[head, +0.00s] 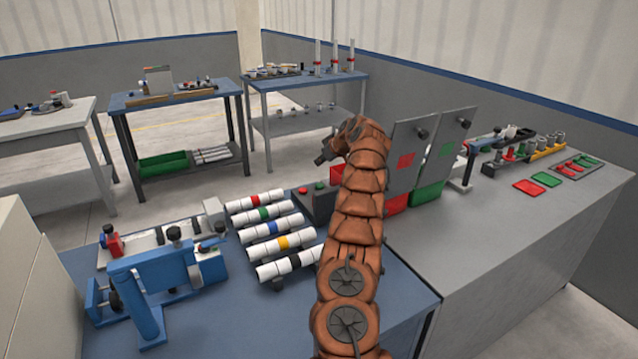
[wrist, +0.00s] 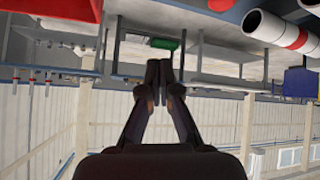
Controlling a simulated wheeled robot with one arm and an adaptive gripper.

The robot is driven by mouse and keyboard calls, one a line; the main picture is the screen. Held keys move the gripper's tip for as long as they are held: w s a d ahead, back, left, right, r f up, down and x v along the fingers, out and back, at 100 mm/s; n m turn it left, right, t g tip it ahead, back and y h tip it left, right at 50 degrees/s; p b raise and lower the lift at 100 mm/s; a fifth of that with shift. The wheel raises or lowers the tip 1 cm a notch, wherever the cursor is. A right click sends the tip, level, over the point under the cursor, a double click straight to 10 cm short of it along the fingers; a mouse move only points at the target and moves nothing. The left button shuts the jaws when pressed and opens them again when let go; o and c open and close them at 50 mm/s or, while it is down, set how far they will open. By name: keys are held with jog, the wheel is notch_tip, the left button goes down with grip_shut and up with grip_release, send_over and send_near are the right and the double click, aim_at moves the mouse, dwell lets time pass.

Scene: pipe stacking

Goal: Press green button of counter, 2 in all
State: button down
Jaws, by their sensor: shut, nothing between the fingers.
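The counter (head: 322,207) is a dark box on the blue bench, partly hidden behind my brown arm. On its top are a small red button (head: 303,190) and a green button (head: 319,186). My gripper (head: 321,159) is above and behind the counter in the head view, pointing left and apart from the buttons. In the wrist view, my gripper (wrist: 158,70) has its fingertips together with nothing between them. The wrist view appears upside down, and I cannot make out the buttons there.
White pipes with coloured bands (head: 270,228) lie left of the counter. A blue fixture (head: 160,270) stands at the front left. Tilted grey panels (head: 408,150) stand right of my arm. A red shape (wrist: 50,10) fills the upper left of the wrist view.

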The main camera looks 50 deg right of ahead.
notch_tip(320, 180, up, 3)
jog(key=m+p, duration=0.9)
jog(key=m, duration=1.9)
jog(key=shift+a+m, duration=0.15)
jog(key=shift+m, duration=0.25)
jog(key=shift+f, duration=0.2)
jog(key=b, duration=0.6)
send_over(320, 185)
notch_tip(320, 185, down, 6)
jog(key=shift+s+f, duration=0.1)
jog(key=shift+f, duration=1.25)
jog(key=shift+f, duration=0.1)
